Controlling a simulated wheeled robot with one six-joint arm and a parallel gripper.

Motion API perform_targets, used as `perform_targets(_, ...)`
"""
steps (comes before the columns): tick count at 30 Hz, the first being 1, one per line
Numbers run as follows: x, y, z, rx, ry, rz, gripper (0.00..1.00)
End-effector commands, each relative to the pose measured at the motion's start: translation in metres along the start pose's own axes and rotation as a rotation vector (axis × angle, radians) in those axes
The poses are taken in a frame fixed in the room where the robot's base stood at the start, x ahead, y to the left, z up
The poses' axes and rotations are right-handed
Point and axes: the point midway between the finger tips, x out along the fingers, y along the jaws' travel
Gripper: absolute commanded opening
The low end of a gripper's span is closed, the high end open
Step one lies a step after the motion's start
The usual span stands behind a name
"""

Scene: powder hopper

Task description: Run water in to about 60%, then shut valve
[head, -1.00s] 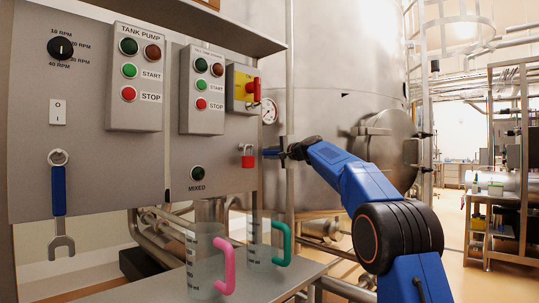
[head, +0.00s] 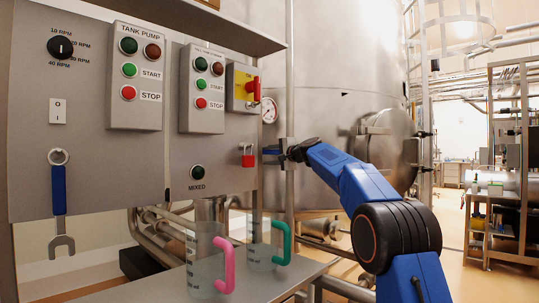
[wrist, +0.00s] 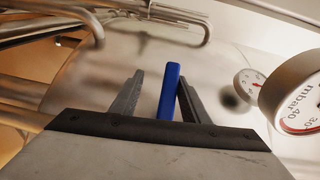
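A blue valve lever (head: 271,151) sticks out at the panel's right edge, by the upright pipe. My gripper (head: 286,152) is beside it. In the wrist view, the blue lever (wrist: 170,92) stands between the two dark fingers of my gripper (wrist: 158,95). It is close against the right finger, with a clear gap to the left finger, so the gripper is open around it. A clear jug with a pink handle (head: 204,262) and one with a green handle (head: 260,248) stand on the shelf below. I cannot make out a water level in either.
A control panel (head: 100,170) with pump buttons, a red padlock (head: 248,160) and a hanging wrench (head: 60,200) fills the left. A round gauge (head: 269,111) sits above the lever; gauges also show at right in the wrist view (wrist: 298,98). A steel tank (head: 345,70) stands behind.

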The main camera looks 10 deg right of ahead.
Motion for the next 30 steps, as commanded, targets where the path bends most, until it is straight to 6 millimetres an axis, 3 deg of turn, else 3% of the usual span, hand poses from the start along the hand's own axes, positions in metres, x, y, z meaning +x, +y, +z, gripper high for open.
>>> perform_targets(19,-0.006,-0.006,0.0,-0.001,0.003,-0.008,0.36)
perform_targets(30,-0.056,-0.007,0.0,0.0,0.004,-0.008,0.36)
